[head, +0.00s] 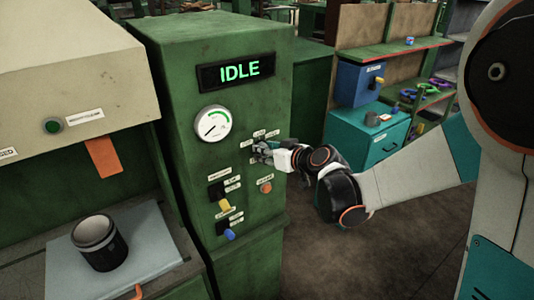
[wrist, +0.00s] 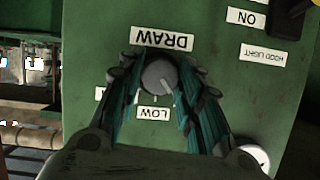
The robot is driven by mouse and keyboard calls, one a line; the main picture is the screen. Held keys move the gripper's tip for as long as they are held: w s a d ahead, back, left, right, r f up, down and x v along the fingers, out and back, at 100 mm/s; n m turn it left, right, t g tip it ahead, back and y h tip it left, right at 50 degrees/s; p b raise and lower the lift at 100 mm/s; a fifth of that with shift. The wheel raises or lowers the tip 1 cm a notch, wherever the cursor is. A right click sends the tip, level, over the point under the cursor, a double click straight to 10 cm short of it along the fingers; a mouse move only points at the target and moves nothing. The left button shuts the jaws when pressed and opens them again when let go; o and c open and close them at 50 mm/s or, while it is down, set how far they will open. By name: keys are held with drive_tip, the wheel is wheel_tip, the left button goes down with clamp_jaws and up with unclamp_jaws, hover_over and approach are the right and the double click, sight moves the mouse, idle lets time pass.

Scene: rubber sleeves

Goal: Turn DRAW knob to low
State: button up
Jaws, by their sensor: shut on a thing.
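The DRAW knob (wrist: 158,76) is a round grey dial on the green panel, in the middle of the wrist view. Its DRAW label (wrist: 162,40) and LOW label (wrist: 153,113) appear upside down on opposite sides of it, LOW nearer my palm. My gripper (wrist: 160,80) is shut on the knob, with a teal-lined finger on each side. A pale line shows on the knob's lower edge, but its exact setting is hard to tell. In the head view my gripper (head: 263,151) reaches the panel from the right and hides the knob.
The green cabinet (head: 200,90) carries an IDLE display (head: 238,70) and a round gauge (head: 213,124). Floor right of the cabinet is clear.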

drive_tip(key=shift+w+d+f+m+g+y+b, duration=0.1)
drive_tip(key=shift+m+g+y+b, duration=0.25)
drive_tip(key=shift+m+y+b, duration=0.7)
drive_tip(key=shift+d+m+g+y+b, duration=0.1)
drive_tip(key=shift+m+g+y+b, duration=0.4)
drive_tip(key=shift+m+b, duration=0.85)
drive_tip(key=shift+m, duration=0.3)
drive_tip(key=o, duration=1.1)
drive_tip(key=shift+c, duration=0.2)
drive_tip(key=v, duration=1.2)
drive_tip(key=shift+f, duration=0.2)
